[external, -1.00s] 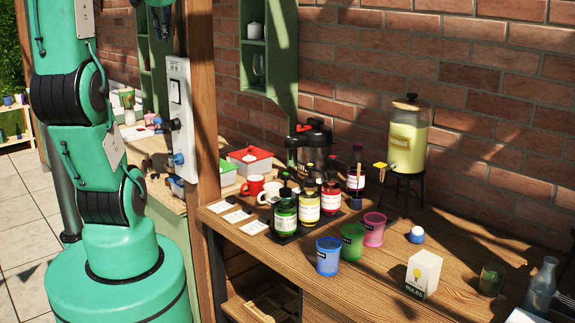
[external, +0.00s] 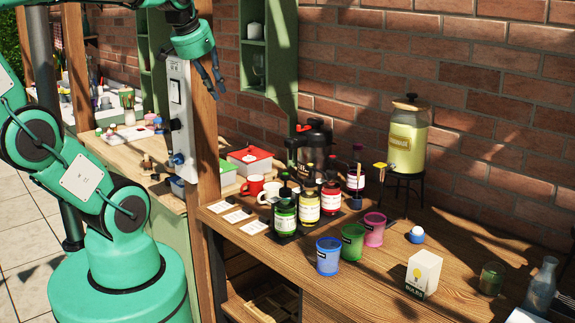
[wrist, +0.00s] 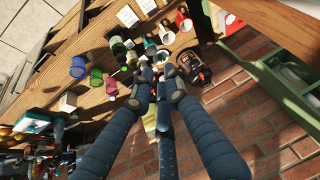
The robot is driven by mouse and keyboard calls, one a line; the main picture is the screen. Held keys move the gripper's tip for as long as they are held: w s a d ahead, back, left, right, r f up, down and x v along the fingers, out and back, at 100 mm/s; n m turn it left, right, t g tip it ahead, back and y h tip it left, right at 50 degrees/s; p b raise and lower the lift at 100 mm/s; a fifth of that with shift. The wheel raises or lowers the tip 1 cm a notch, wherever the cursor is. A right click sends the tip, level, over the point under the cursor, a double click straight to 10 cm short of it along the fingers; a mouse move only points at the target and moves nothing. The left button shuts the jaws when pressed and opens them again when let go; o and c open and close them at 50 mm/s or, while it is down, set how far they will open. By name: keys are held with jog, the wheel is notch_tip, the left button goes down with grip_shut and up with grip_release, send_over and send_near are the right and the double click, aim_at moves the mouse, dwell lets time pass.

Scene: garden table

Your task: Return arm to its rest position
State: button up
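My green arm stands at the left in the external view, its links bent and its upper part raised out of the top of the picture. My gripper (external: 216,85) hangs high in front of the wooden post, above the table, with its dark fingers pointing down. In the wrist view the gripper (wrist: 159,83) shows several fingers with gaps between their tips and nothing held. It is open and well clear of the things on the table.
The wooden table (external: 480,247) holds blue (external: 328,256), green (external: 352,241) and pink (external: 374,229) cups, several bottles, a bulb box (external: 423,274) and a yellow dispenser (external: 407,140). A wooden post (external: 205,150) and green shelf (external: 270,60) stand near my gripper.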

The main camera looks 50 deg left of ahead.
jog(key=s+d+f+m+h, duration=0.1)
jog(key=s+d+f+m, duration=0.1)
jog(key=s+d+f, duration=0.2)
jog(key=d+f, duration=0.3)
jog(key=shift+s+d+b, duration=0.25)
jog(key=shift+d+b, duration=0.1)
jog(key=shift+d, duration=0.05)
